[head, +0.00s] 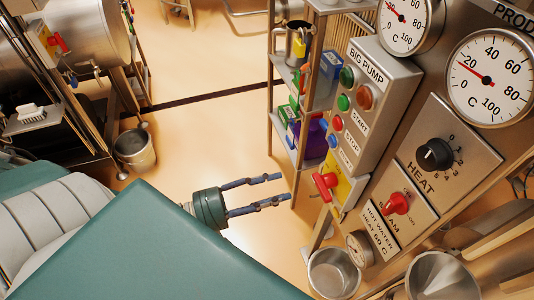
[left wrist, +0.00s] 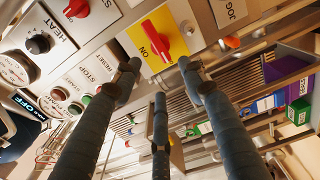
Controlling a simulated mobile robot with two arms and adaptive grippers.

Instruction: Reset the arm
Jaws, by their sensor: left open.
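My left gripper (head: 285,187) is in the head view, reaching in from the lower left past my green body panel. Its dark fingers are spread and hold nothing. They point right toward the control panel (head: 362,118) and stop short of the red switch (head: 325,185) on its yellow plate. In the left wrist view the fingers of my left gripper (left wrist: 160,78) stand apart with nothing between them. Beyond them is the same red switch (left wrist: 164,40), on a plate marked ON. My right gripper is in neither view.
A black HEAT knob (head: 435,155), another red switch (head: 397,203) and round gauges (head: 490,77) are on the right. A shelf rack (head: 282,150) with coloured boxes stands behind the panel. A metal bucket (head: 134,149) is on the floor at left. Open floor lies between.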

